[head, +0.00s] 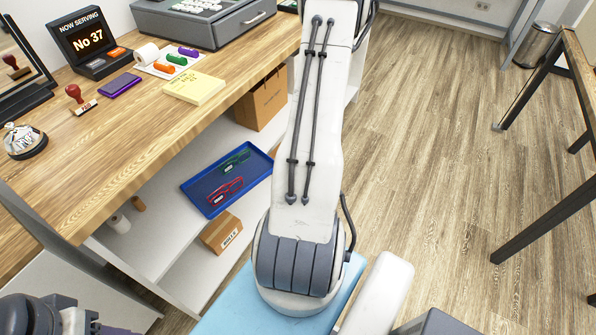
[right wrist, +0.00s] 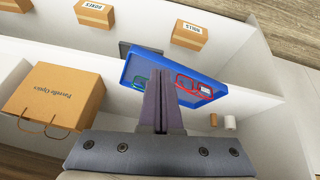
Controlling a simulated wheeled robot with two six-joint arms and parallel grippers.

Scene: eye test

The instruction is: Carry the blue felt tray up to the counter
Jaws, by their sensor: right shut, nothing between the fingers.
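The blue tray (head: 247,167) lies on the shelf under the wooden counter (head: 150,110), with a red pair of glasses (head: 226,190) and a green pair (head: 235,161) in it. The tray also shows in the right wrist view (right wrist: 205,67), partly hidden by my fingers. My right gripper (right wrist: 160,75) is shut and empty in front of the tray; I cannot tell whether it touches it. The head view does not show this gripper. Part of my left arm's end, perhaps the left gripper (head: 112,331), shows at the bottom left, cut off by the frame.
On the counter are a yellow note pad (head: 194,88), a stamp (head: 78,98), a bell (head: 24,140) and a number display (head: 85,42). A paper bag (head: 262,98) stands behind the tray. A small box (head: 221,232) sits lower. The floor at right is clear before a table frame (head: 545,225).

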